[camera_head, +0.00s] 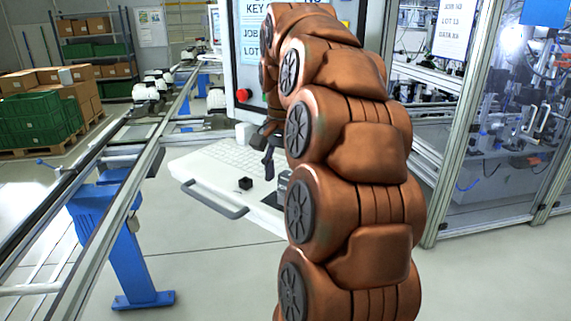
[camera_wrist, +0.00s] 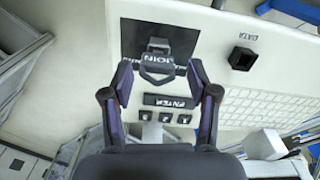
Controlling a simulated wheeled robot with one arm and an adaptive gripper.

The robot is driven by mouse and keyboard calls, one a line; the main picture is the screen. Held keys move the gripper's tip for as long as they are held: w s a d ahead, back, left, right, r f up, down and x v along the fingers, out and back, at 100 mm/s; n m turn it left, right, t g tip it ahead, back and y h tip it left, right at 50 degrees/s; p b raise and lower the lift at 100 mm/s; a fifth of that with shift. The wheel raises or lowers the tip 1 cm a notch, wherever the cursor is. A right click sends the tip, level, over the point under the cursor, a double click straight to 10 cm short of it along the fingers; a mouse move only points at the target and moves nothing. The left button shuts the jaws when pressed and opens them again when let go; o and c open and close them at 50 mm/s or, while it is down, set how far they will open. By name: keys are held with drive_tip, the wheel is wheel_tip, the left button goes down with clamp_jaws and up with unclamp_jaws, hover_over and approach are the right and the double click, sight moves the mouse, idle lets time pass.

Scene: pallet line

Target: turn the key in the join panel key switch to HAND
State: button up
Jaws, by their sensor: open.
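In the wrist view the lettering JOIN appears upside down on a dark piece (camera_wrist: 157,62) with a loop-like outline, which I take for the join key switch. A small grey block stands beside it on a black plate (camera_wrist: 187,40). Which way the key points, and any HAND marking, I cannot make out. My gripper (camera_wrist: 160,73) is open, with one finger on each side of the JOIN piece; I cannot tell whether they touch it. In the head view my gripper (camera_head: 268,150) is partly hidden by my arm, above the white console; the switch is mostly hidden there.
The white console (camera_head: 205,170) has a keyboard, a black block (camera_head: 245,184) and a front handle (camera_head: 212,203). In the wrist view, an ENTER label (camera_wrist: 168,101) with small buttons and a block (camera_wrist: 243,58) by DATA lie near. A conveyor (camera_head: 120,165) runs at left.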

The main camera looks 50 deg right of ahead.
drive_tip(key=shift+f, duration=0.5)
drive_tip(key=shift+c, duration=0.3)
drive_tip(key=c, duration=1)
drive_tip(key=n, duration=0.2)
drive_tip(key=shift+a+r+n+p, duration=0.1)
drive_tip(key=shift+n+p, duration=0.2)
drive_tip(key=n+p, duration=0.1)
drive_tip(key=n, duration=0.3)
drive_tip(key=o, duration=0.6)
drive_tip(key=shift+w+n, duration=0.1)
drive_tip(key=shift+n, duration=0.6)
drive_tip(key=o, duration=0.6)
